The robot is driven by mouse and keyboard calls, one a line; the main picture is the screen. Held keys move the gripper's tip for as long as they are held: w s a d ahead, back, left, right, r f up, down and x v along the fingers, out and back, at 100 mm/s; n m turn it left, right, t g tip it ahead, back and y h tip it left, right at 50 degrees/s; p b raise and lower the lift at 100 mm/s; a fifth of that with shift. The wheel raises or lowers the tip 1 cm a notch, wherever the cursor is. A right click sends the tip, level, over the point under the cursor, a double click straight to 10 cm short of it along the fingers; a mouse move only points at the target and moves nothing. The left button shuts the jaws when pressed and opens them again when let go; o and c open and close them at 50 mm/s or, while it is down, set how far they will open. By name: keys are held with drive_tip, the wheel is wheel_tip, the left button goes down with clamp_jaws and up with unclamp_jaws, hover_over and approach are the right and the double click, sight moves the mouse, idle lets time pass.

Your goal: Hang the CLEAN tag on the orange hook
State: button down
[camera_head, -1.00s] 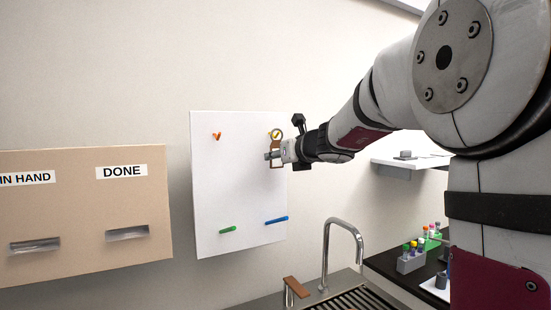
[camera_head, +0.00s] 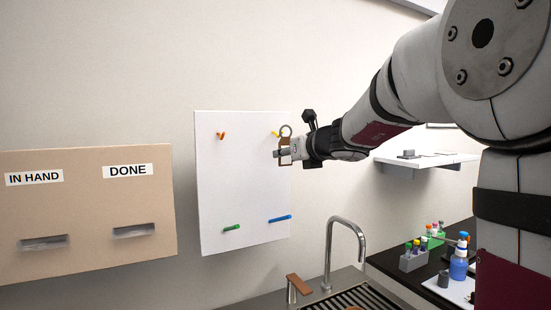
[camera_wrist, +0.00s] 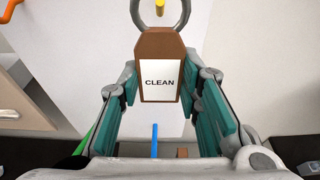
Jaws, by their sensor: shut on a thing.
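The CLEAN tag (camera_wrist: 160,82) is a brown tag with a white label and a metal ring at its top. It is upright between the fingers of my gripper (camera_wrist: 160,100), which is shut on it. In the head view the tag (camera_head: 285,146) and my gripper (camera_head: 284,153) are in front of the white board's upper right part, near the yellow hook. The orange hook (camera_head: 221,135) is at the board's upper left and looks empty. It also shows at the top left corner of the wrist view (camera_wrist: 12,10).
The white board (camera_head: 240,185) also bears a yellow hook (camera_head: 275,134), a green hook (camera_head: 232,228) and a blue hook (camera_head: 280,219). A tan box (camera_head: 90,205) labelled IN HAND and DONE is at left. A faucet (camera_head: 345,225) and sink are below right.

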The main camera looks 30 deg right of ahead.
drive_tip(key=shift+f+p+v, duration=0.1)
drive_tip(key=shift+f+v, duration=0.1)
drive_tip(key=shift+v, duration=0.75)
drive_tip(key=shift+f+p+v, duration=0.15)
drive_tip(key=shift+v, duration=0.85)
drive_tip(key=shift+f+p+v, duration=0.1)
drive_tip(key=shift+f+v, duration=0.1)
drive_tip(key=shift+v, duration=0.75)
